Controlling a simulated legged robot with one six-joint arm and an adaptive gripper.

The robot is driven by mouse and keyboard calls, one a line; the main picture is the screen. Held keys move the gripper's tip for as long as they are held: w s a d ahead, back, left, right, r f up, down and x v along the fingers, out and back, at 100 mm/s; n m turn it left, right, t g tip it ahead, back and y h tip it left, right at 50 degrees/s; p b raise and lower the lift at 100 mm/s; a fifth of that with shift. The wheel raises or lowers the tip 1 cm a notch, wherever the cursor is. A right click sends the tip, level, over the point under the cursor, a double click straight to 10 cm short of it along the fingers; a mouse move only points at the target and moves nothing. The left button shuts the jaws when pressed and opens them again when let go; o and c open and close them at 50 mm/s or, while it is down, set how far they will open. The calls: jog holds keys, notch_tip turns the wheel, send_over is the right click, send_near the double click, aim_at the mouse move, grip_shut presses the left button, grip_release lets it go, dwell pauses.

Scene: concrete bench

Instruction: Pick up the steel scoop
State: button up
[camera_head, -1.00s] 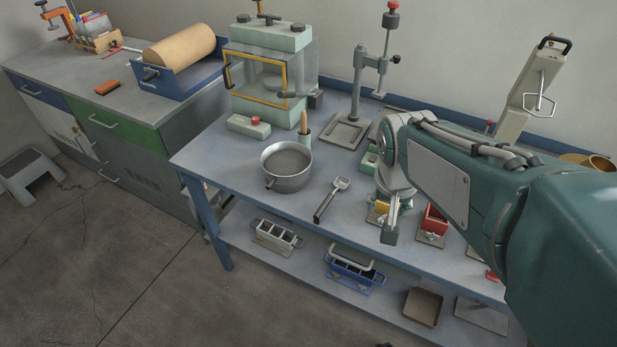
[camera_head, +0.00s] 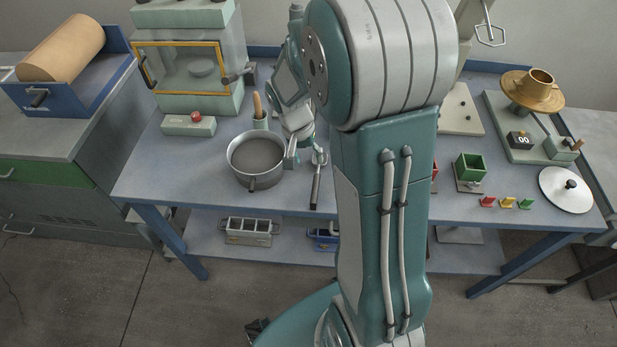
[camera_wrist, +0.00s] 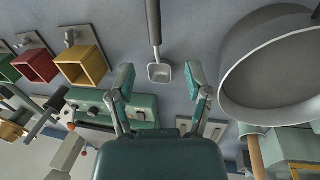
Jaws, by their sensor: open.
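The steel scoop (camera_head: 315,188) lies on the blue-grey bench just right of the metal pot (camera_head: 254,178), its dark handle toward the front edge. In the wrist view the scoop (camera_wrist: 160,73) has its small square bowl between the open fingertips in the picture, with the handle running up and away. My gripper (camera_wrist: 160,80) is open and empty. In the head view my gripper (camera_head: 303,158) is beside the bowl end of the scoop; my arm hides part of the bench to the right. The exact height above the bench is hard to tell.
The pot (camera_wrist: 226,92) is close beside one finger in the wrist view. Red (camera_wrist: 36,65) and yellow (camera_wrist: 82,66) bins stand on the other side.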

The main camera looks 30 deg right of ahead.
aim_at(315, 179)
jog(key=f, duration=0.1)
jog(key=d+f, duration=0.1)
jog(key=f, duration=0.2)
jog(key=shift+s+d+f, duration=0.15)
jog(key=shift+s+d, duration=0.15)
jog(key=shift+s, duration=0.05)
jog(key=f, duration=0.4)
jog(key=shift+s+f, duration=0.15)
jog(key=shift+s, duration=0.25)
jog(key=shift+f, duration=0.15)
jog(key=shift+d, duration=0.1)
grip_shut()
